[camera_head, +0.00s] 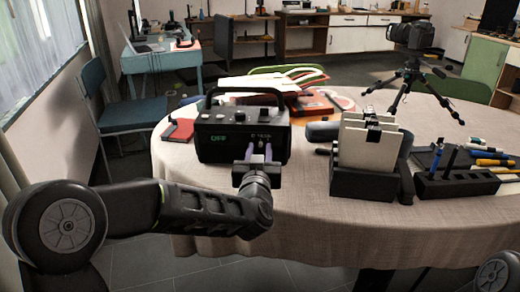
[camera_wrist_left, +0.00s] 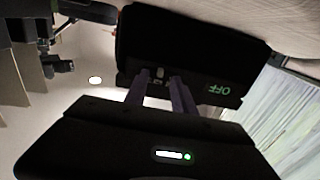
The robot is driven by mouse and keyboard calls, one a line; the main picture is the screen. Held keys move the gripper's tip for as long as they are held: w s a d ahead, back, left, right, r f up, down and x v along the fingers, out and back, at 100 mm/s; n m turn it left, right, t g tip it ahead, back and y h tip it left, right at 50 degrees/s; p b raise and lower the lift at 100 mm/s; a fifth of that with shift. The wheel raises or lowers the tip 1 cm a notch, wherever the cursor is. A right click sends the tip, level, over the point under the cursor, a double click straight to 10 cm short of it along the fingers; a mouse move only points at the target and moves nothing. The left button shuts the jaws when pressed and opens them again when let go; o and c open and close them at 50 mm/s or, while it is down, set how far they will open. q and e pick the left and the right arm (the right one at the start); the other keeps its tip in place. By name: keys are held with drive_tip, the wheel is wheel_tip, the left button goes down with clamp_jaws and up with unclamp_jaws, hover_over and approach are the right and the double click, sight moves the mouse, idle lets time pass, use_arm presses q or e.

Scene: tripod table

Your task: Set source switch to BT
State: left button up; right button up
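A black radio-like box (camera_head: 243,136) with a carrying handle stands upright near the table's front left edge. Its front display reads a green "OFF", with small unreadable markings to the right. In the left wrist view the front of the box (camera_wrist_left: 205,50) appears rotated, with the OFF text at the right and a small light switch (camera_wrist_left: 159,74) near its lower edge. My left gripper (camera_head: 259,152) is in front of the box's lower right face. Its two fingers are apart, with the tips (camera_wrist_left: 160,80) close to the switch, one on each side. Contact cannot be told. My right gripper is out of view.
A black holder with cream panels (camera_head: 366,145) stands right of the box. A pen rack (camera_head: 455,185) and a camera tripod (camera_head: 412,80) are further right. A red notebook (camera_head: 179,130) lies left; papers and folders lie behind. The tablecloth in front is clear.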

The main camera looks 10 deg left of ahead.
use_arm(q)
drive_tip(key=shift+w+a, duration=0.1)
drive_tip(key=shift+w, duration=0.75)
drive_tip(key=shift+c, duration=0.5)
clamp_jaws()
idle(0.3)
